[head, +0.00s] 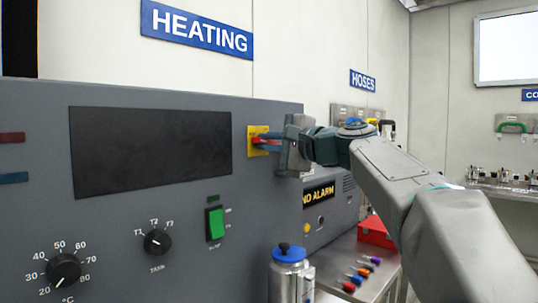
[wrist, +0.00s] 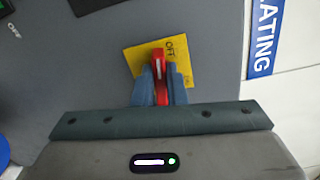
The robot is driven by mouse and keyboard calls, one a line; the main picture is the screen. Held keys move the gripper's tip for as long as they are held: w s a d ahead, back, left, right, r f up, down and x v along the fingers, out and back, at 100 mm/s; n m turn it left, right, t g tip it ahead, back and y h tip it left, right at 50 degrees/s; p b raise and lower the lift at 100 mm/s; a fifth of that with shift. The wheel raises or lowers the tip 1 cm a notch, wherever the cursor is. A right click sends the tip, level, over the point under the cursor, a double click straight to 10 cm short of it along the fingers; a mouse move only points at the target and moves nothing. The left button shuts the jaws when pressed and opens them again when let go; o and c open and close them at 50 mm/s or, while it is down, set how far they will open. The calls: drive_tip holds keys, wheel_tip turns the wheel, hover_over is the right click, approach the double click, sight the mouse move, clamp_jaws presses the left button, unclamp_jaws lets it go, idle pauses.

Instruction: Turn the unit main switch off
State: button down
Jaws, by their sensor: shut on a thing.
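The unit main switch is a red handle (wrist: 159,66) on a yellow plate (wrist: 182,55), on the grey heating unit's front. In the wrist view the plate sits tilted, and the letters "OFF" show just right of the handle's far end. In the head view the yellow plate (head: 253,132) is right of the dark display, with the red handle (head: 257,141) partly hidden by my fingers. My gripper (wrist: 160,78) has its blue fingers on both sides of the handle and is shut on it. It also shows in the head view (head: 264,139).
The grey unit (head: 120,222) carries a dark display (head: 150,150), a green rocker switch (head: 215,223), a selector knob (head: 157,241) and a temperature dial (head: 64,270). A metal flask (head: 289,272) stands in front at lower middle. A red box (head: 375,232) is on the bench behind.

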drive_tip(key=shift+f+n+b, duration=0.2)
drive_tip(key=shift+n+b, duration=0.45)
drive_tip(key=shift+n, duration=0.35)
drive_tip(key=c, duration=1.5)
unclamp_jaws()
drive_tip(key=shift+r, duration=0.1)
drive_tip(key=shift+o, duration=0.2)
drive_tip(key=shift+s, duration=0.1)
drive_tip(key=b+v, duration=0.1)
drive_tip(key=v, duration=1.2)
drive_tip(key=shift+s+d+b, duration=0.25)
drive_tip(key=shift+d+b, duration=0.05)
